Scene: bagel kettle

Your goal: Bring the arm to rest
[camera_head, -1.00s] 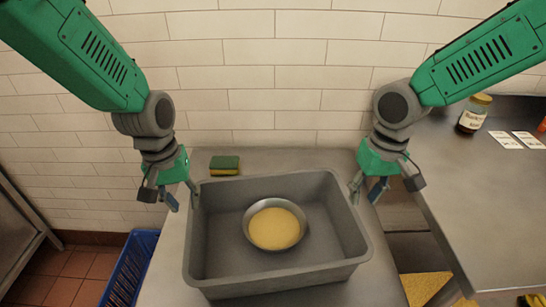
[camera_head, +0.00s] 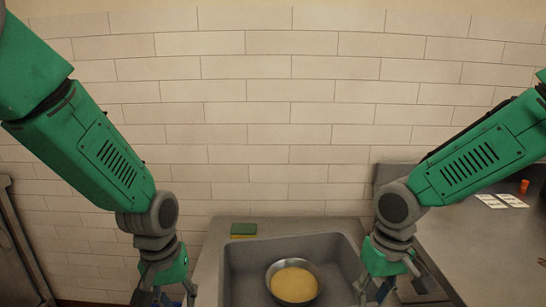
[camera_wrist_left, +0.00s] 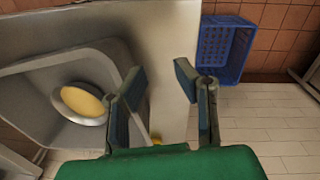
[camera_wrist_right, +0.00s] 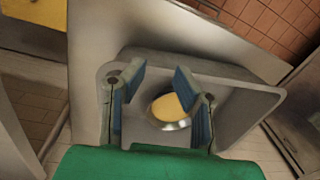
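My left gripper (camera_head: 170,300) hangs at the bottom of the head view, partly cut off by the frame edge. In the left wrist view its two blue-padded fingers (camera_wrist_left: 160,80) stand apart with nothing between them. My right gripper (camera_head: 374,292) hangs at the right side of the grey tub (camera_head: 232,272). In the right wrist view its fingers (camera_wrist_right: 159,82) are spread and hold nothing. A round metal bowl with yellow contents (camera_head: 294,282) sits in the tub, apart from both grippers. The bowl also shows in the left wrist view (camera_wrist_left: 82,103).
A green and yellow sponge (camera_head: 243,230) lies behind the tub by the tiled wall (camera_head: 270,120). A counter (camera_head: 490,245) with white cards (camera_head: 500,200) and an orange-capped item (camera_head: 524,187) is at right. A blue crate (camera_wrist_left: 222,50) stands on the floor.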

